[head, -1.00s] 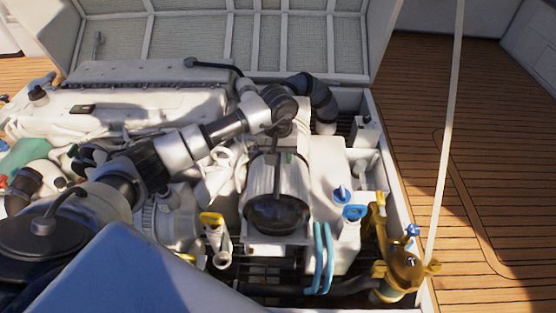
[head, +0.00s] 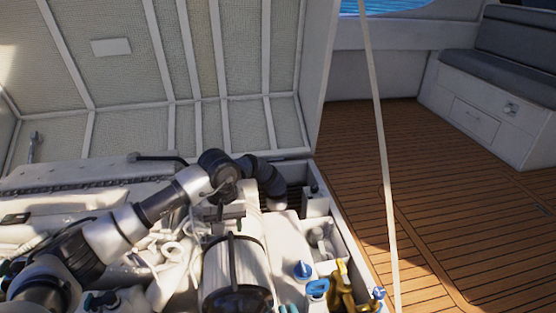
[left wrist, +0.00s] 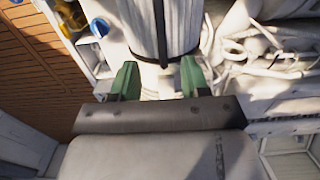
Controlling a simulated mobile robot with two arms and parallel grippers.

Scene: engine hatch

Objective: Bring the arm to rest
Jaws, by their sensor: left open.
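My left arm comes in from the left in the head view and reaches over the engine bay. My left gripper (head: 229,212) is small and partly hidden there, just above the back end of a white ribbed cylinder (head: 222,268). In the left wrist view my left gripper (left wrist: 158,80) shows two green fingers spread apart with nothing held between them. The white cylinder (left wrist: 165,25) with its dark band lies just beyond the fingertips. I cannot tell whether the fingers touch it. My right gripper is in neither view.
The raised hatch lid (head: 232,60) stands behind the bay. A pale strut (head: 380,150) rises at the right. Blue-capped parts (head: 302,270) and a brass fitting (head: 342,290) sit right of the cylinder. The wooden deck (head: 450,200) is open at the right, before a bench (head: 490,100).

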